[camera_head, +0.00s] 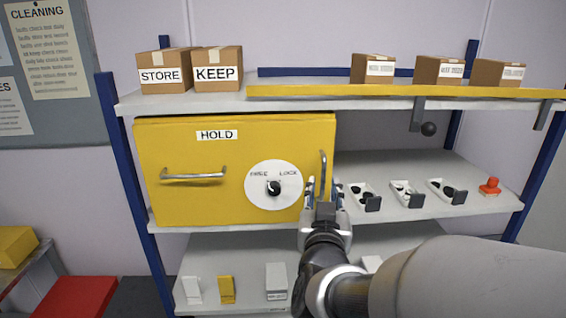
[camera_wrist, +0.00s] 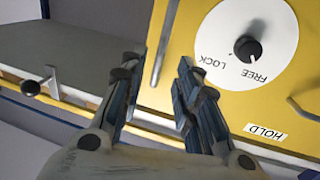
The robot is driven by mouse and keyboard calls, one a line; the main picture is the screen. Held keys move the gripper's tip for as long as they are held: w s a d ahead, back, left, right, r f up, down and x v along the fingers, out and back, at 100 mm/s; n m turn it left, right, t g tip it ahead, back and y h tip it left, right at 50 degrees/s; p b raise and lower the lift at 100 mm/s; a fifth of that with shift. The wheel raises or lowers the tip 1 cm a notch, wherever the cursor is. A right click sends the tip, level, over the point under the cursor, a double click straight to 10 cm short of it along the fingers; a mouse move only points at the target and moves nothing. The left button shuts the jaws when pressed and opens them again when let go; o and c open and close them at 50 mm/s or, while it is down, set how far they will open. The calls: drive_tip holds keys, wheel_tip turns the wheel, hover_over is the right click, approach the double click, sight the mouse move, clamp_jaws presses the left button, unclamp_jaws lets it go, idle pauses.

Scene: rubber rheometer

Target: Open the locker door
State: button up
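The yellow locker door (camera_head: 225,150), labelled HOLD, looks shut; it also shows upside down in the wrist view (camera_wrist: 225,105). A grey vertical handle (camera_head: 323,168) stands at its right edge and shows in the wrist view (camera_wrist: 164,42) too. A horizontal bar handle (camera_head: 193,176) is on the left. My gripper (camera_head: 325,192) is open at the door's right edge. Its fingers (camera_wrist: 155,90) are apart, with the vertical handle just beyond the gap.
Small trays (camera_head: 405,194) and a red knob-like object (camera_head: 490,187) sit on the shelf right of the locker. Boxes (camera_head: 217,68) stand on the top shelf. A dark ball-ended lever (camera_head: 428,129) hangs below the yellow ledge (camera_head: 400,91). Small items (camera_head: 227,289) stand on the lower shelf.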

sight(323, 180)
drive_tip(key=w, duration=0.3)
drive_tip(key=w+d, duration=0.1)
drive_tip(key=w, duration=0.2)
drive_tip(key=shift+w+d+f, duration=0.1)
drive_tip(key=shift+w+d, duration=0.1)
drive_tip(key=shift+w, duration=0.2)
drive_tip(key=shift+c, duration=0.5)
clamp_jaws()
